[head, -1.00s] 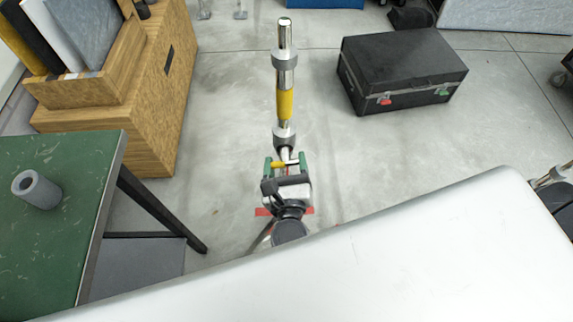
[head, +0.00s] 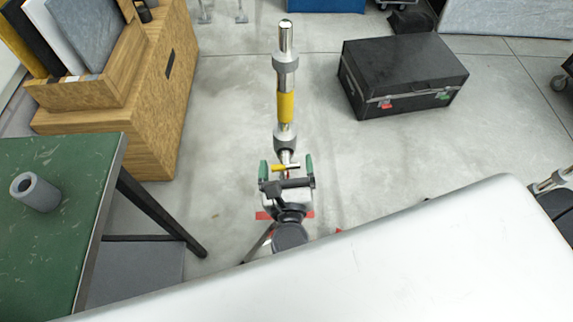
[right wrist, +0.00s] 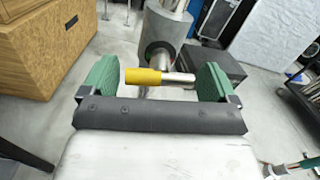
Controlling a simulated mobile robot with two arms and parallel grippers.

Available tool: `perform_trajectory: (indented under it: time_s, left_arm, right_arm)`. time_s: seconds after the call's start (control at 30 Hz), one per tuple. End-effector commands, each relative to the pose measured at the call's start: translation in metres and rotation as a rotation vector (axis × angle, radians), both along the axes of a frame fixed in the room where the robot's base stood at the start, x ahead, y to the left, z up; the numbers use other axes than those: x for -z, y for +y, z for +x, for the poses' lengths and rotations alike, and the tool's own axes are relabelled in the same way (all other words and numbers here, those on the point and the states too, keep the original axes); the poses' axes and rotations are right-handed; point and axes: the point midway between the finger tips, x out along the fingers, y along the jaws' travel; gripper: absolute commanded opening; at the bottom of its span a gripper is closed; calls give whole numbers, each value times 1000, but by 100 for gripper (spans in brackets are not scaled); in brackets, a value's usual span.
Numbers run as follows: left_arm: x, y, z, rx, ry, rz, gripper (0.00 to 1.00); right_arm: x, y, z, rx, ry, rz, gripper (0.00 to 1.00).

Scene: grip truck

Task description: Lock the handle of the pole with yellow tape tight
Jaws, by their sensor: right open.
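The metal pole (head: 285,42) stands upright with a yellow tape band (head: 285,107) and grey collars. Its handle (head: 292,167), a short bar with a yellow end, is at the lower part. In the right wrist view the handle (right wrist: 143,77) lies crosswise, its yellow end to the left and bare metal to the right. My right gripper (head: 286,168) is open, its green fingers on either side of the handle. In the right wrist view gaps show between both fingers and the handle. My left gripper is not in view.
A green table (head: 70,160) with a grey cylinder (head: 36,191) is at left. A wooden cabinet (head: 150,110) stands behind it. A black case (head: 402,75) lies on the floor right of the pole. Open floor surrounds the pole.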

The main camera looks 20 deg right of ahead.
Motion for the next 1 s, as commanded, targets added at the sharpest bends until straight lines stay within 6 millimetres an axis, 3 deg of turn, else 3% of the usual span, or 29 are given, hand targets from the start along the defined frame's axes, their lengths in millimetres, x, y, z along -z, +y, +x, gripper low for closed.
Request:
perform_trajectory:
  time_s: [0.27,0.4,0.7,1.0]
  left_arm:
    - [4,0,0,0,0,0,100]
    - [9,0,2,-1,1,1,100]
    - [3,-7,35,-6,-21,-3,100]
    - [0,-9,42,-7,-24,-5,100]
  right_arm:
    - [2,3,-13,0,3,-2,89]
    - [4,11,-39,-2,4,-1,89]
    - [2,26,-91,-3,3,0,89]
    - [0,30,-104,1,0,0,89]
